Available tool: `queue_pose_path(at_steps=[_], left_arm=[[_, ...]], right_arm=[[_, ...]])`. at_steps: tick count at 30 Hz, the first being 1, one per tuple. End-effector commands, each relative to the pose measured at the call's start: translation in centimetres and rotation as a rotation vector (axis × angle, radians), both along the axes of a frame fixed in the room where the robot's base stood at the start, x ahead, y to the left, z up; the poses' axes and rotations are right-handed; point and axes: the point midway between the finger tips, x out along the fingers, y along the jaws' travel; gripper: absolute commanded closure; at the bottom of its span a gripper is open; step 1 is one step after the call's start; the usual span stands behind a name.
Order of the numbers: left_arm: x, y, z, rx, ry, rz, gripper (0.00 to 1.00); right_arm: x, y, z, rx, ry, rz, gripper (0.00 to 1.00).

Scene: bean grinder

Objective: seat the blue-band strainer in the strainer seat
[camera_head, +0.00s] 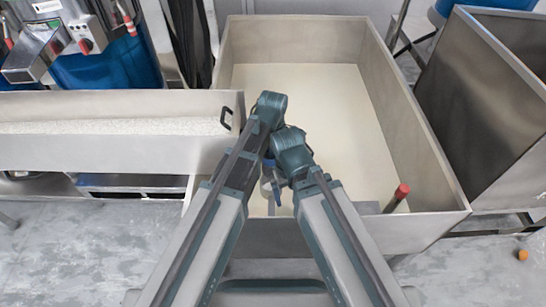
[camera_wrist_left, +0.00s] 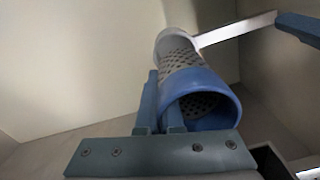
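The blue-band strainer (camera_wrist_left: 182,62) is a perforated pale tube with a blue band (camera_wrist_left: 215,88) around its near, open end. It fills the middle of the left wrist view, tilted in that view. My left gripper (camera_wrist_left: 163,100) has its two fingers close together at the band's left side and appears shut on its wall. In the head view a small pale and blue shape (camera_head: 267,188) shows low between my arms. My right gripper is mostly hidden by my arms there, and its finger state does not show. I cannot make out the strainer seat with certainty.
A large open metal bin (camera_head: 437,170) lies below my arms, with a pale floor. A red-capped rod (camera_head: 401,193) stands at its front right. A trough (camera_head: 100,150) of pale grains is at left. A pale bar (camera_wrist_left: 237,29) ends in a blue-grey piece (camera_wrist_left: 300,29).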

Motion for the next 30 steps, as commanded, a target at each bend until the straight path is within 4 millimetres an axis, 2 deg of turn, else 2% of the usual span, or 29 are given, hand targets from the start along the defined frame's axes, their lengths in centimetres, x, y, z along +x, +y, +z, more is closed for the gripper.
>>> queue_pose_path(at_steps=[1,9,15,30], left_arm=[[0.0,0.0,-0.8,0.000,0.000,0.000,1.00],[0.0,0.0,-3.3,0.000,0.000,0.000,1.00],[0.0,0.0,-4.6,0.000,0.000,0.000,1.00],[0.0,0.0,-4.7,0.000,0.000,0.000,1.00]], right_arm=[[0.0,0.0,-0.8,0.000,0.000,0.001,0.00],[0.0,0.1,-3.3,0.003,-0.001,0.005,0.00],[0.0,0.1,-4.6,0.005,-0.001,0.008,0.00],[0.0,0.1,-4.7,0.006,0.000,0.009,0.00]])
